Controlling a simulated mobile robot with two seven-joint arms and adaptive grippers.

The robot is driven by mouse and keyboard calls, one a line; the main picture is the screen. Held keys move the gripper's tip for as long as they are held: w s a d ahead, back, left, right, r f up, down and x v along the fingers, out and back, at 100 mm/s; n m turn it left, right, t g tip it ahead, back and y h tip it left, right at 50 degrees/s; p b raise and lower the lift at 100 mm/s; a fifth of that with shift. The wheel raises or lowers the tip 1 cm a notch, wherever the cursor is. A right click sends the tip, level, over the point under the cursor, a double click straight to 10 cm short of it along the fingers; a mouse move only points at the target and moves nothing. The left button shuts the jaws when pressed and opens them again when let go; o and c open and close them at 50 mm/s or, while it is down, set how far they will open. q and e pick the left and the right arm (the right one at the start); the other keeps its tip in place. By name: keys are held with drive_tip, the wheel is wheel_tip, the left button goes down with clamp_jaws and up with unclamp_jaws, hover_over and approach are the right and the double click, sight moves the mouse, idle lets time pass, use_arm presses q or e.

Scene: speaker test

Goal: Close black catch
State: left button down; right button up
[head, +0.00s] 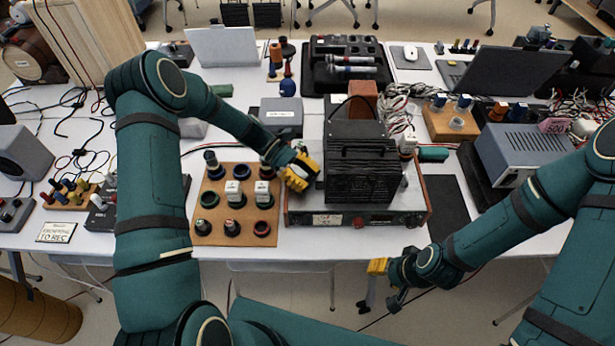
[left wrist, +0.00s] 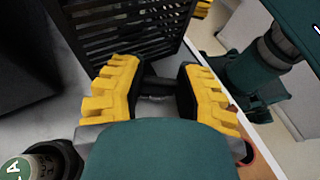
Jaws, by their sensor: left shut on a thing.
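A black slatted case (head: 362,165) stands on a grey instrument (head: 300,218) near the table's front edge. Its slatted face also shows in the left wrist view (left wrist: 130,25). My left gripper (head: 300,170) is at the case's left side in the head view. In the left wrist view its yellow fingers (left wrist: 160,95) are shut on a small dark piece, the black catch (left wrist: 158,82), beside the case. The fingers hide most of the catch, so its exact position is unclear. My right gripper (head: 380,282) hangs in front of the table's front edge, apart from everything; its finger gap is unclear.
A wooden board (head: 236,170) with several knobs and plugs lies left of the instrument. A black mat (head: 450,205) lies to its right, before a blue-grey box (head: 520,150). A black foam case (head: 345,50) and tangled cables (head: 400,105) are behind.

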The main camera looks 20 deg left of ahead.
sight(308, 178)
use_arm(q)
drive_tip(key=shift+f+m+g, duration=0.1)
drive_tip(key=shift+m+g, duration=0.5)
drive_tip(key=shift+g, duration=0.1)
drive_tip(key=c, duration=0.6)
unclamp_jaws()
wheel_tip(308, 178, up, 10)
drive_tip(key=shift+r, duration=0.1)
